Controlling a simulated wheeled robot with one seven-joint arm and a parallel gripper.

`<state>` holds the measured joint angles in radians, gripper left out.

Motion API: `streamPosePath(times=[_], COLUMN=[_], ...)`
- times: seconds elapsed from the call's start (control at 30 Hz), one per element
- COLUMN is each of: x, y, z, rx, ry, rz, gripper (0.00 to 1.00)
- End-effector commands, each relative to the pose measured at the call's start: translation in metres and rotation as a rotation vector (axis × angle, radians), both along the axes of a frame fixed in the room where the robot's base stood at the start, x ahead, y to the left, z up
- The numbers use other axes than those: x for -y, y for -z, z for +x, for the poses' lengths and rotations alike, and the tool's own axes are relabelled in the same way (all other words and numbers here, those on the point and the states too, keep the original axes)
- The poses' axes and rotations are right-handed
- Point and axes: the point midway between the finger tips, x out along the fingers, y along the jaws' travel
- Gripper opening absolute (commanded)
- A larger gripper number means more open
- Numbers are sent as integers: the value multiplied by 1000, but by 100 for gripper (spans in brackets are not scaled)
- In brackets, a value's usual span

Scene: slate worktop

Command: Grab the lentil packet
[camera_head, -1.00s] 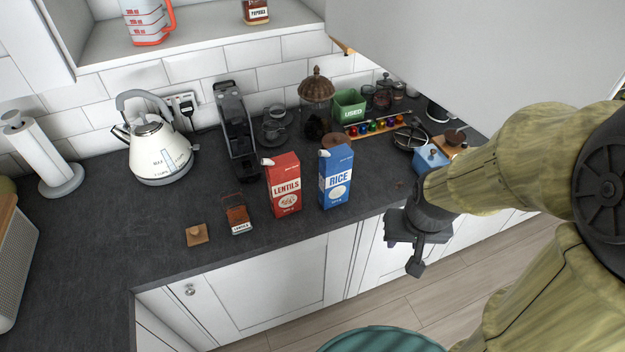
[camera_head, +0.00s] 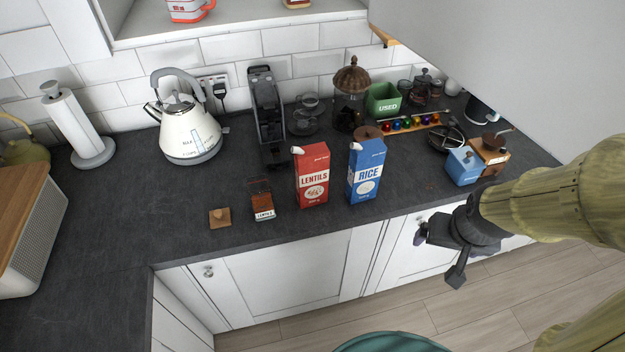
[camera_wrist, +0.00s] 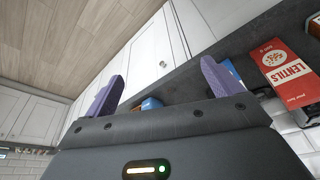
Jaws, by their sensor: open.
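The red lentil packet (camera_head: 312,176) stands upright on the dark worktop, near its front edge, just left of the blue rice packet (camera_head: 366,172). In the wrist view the lentil packet (camera_wrist: 285,72) shows at the right, with its label readable. My gripper (camera_head: 437,258) is to the right of and lower than both packets in the head view, out in front of the worktop's edge. In the wrist view its two purple fingers (camera_wrist: 160,88) are wide apart with nothing between them.
A blue box (camera_head: 463,166) is at the right. The front left worktop is clear.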

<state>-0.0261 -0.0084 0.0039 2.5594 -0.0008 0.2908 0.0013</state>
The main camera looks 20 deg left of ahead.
Motion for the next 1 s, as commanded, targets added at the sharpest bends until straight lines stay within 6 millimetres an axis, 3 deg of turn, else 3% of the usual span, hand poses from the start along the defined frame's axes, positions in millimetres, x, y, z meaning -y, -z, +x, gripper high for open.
streamPosePath(times=[0.03,0.2,0.53,0.8,1.0], x=[-6,-30,-89,-142,-180], y=[17,44,77,94,101], z=[6,30,66,76,72], rx=[34,187,504,757,939], ry=[-18,-86,-224,-332,-404], rz=[1,13,74,158,241], gripper=[100,100,100,100,100])
